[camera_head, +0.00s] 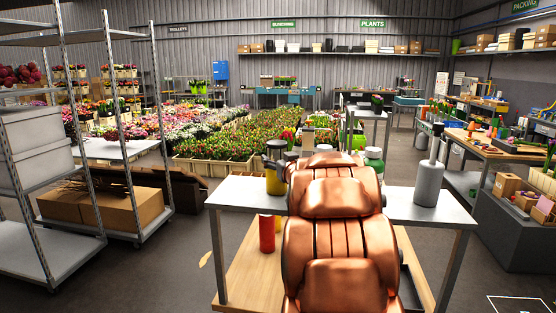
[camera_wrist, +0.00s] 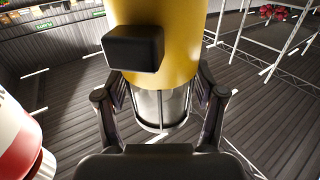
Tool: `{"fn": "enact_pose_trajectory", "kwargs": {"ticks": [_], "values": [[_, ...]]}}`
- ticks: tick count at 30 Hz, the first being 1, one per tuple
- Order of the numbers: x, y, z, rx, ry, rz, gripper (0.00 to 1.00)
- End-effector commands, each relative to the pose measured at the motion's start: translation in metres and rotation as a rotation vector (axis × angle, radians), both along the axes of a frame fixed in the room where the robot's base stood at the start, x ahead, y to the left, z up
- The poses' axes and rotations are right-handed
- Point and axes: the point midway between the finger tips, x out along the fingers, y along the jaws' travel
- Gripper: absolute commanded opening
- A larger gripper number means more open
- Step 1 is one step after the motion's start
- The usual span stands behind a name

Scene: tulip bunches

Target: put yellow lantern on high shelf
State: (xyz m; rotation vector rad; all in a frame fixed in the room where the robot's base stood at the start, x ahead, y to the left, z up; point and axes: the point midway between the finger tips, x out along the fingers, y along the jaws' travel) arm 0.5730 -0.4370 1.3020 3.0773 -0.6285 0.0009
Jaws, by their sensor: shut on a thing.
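The yellow lantern (camera_head: 275,182) shows in the head view just left of my copper arm, by the white-topped table. In the wrist view, its yellow body with a black block (camera_wrist: 185,40) fills the top middle, with a clear, grey-looking cylindrical part below. My gripper (camera_wrist: 162,100) has one dark finger on each side of that clear part and is shut on the lantern. In the head view my gripper is mostly hidden behind my arm. I cannot tell whether the lantern touches the tabletop. A long high shelf (camera_head: 340,54) runs along the back wall; a tall metal rack (camera_head: 75,37) stands at left.
The white-topped table (camera_head: 238,194) is close ahead. A grey bottle (camera_head: 429,182) and a green-and-white container (camera_head: 374,158) stand right of my arm. A red cylinder (camera_head: 267,234) is on the lower wooden shelf. Flower beds lie beyond; a cluttered workbench (camera_head: 488,150) stands right.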

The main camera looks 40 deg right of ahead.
Motion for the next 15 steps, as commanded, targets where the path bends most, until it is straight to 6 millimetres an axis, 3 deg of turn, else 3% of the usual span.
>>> {"fn": "enact_pose_trajectory", "kwargs": {"ticks": [8, 15], "values": [[0.0002, 0.0001, -0.0003, 0.0, 0.0, 0.0, 0.94], [0.0001, 0.0001, -0.0005, 0.0, 0.0, 0.0, 0.94]]}}
